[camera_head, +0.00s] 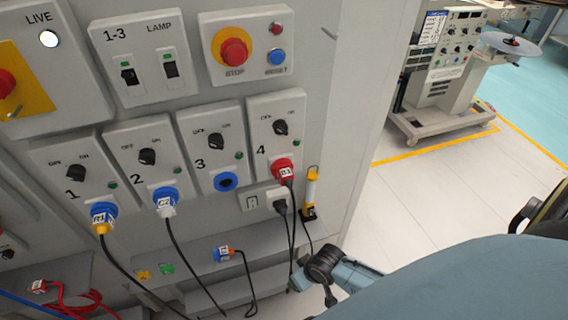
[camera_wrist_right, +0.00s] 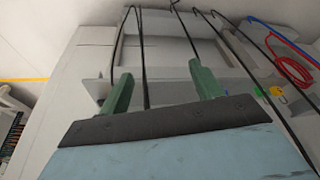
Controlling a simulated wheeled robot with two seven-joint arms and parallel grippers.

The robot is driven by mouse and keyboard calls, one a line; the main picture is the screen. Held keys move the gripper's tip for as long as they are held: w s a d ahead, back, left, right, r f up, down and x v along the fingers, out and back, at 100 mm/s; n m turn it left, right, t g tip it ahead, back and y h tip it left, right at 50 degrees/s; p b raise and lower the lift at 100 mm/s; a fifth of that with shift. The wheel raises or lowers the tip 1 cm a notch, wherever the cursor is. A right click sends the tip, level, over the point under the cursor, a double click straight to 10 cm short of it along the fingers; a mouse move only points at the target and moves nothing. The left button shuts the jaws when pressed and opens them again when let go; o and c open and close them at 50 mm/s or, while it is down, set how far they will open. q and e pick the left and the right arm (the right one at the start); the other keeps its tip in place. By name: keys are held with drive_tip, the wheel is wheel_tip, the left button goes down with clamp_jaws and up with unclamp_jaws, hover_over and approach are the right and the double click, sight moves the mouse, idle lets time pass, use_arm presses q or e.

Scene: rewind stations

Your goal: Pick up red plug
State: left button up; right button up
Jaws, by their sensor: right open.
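A red plug (camera_head: 284,171) with a white label sits in the socket of panel 4, with a black cable hanging from it. Another red plug (camera_head: 38,286) with a white label lies on the lower left shelf, with a coiled red cable (camera_head: 85,302). The red cable also shows at the right of the right wrist view (camera_wrist_right: 293,70). My right gripper (camera_wrist_right: 162,90) is open, its two green fingers wide apart with no plug between them. Black cables run behind the fingers. My right arm enters the head view from the right, below panel 4. My left gripper is not in view.
Blue-collared plugs sit in panels 1 (camera_head: 103,214) and 2 (camera_head: 165,199); socket 3 (camera_head: 226,182) is empty. A yellow-black holder (camera_head: 310,190) stands right of panel 4. Open floor (camera_head: 425,195) lies right of the cabinet.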

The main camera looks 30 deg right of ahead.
drive_tip(key=w+a+r+p, duration=0.2)
drive_tip(key=w+r, duration=0.4)
drive_tip(key=r, duration=0.7)
wheel_tip(320, 180, up, 23)
drive_tip(key=m+p, duration=0.3)
drive_tip(key=p, duration=0.1)
hover_over(287, 172)
drive_tip(key=s+d, duration=0.1)
drive_tip(key=s, duration=0.3)
drive_tip(key=shift+g, duration=0.3)
drive_tip(key=x, duration=0.7)
drive_tip(key=shift+f, duration=0.15)
drive_tip(key=shift+w+p+x, duration=0.15)
drive_tip(key=shift+p+x, duration=0.05)
drive_tip(key=shift+x, duration=1.15)
drive_tip(key=shift+w+p+x, duration=0.15)
drive_tip(key=shift+p+x, duration=0.05)
drive_tip(key=shift+x, duration=1.1)
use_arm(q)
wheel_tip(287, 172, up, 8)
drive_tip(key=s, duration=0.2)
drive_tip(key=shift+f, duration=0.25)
use_arm(e)
drive_tip(key=c, duration=1.2)
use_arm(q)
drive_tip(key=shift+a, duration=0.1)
